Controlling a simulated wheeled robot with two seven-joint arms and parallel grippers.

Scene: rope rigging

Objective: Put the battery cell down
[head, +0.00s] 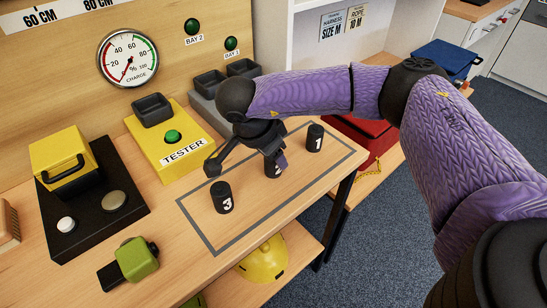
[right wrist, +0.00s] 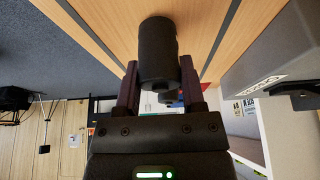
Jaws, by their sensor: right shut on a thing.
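My right gripper (head: 274,155) points down over the outlined rectangle (head: 209,245) on the wooden bench. It is shut on a black battery cell (head: 275,171), partly hidden by the fingers, its label seemingly a 2. In the right wrist view the cell (right wrist: 158,50) sits between the two fingers (right wrist: 160,90), close against the wood. I cannot tell whether it touches the wood. Cell 3 (head: 222,198) stands upright to its left and cell 1 (head: 316,138) upright to its right, both inside the outline. My left gripper is not in view.
The yellow tester (head: 168,150) with a green light and an empty-looking black cradle (head: 152,109) stands behind. Two dark bays (head: 210,84) are beside it. A black base with a yellow box (head: 60,155) and a green item (head: 137,258) are at left. A charge gauge (head: 128,58) hangs above.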

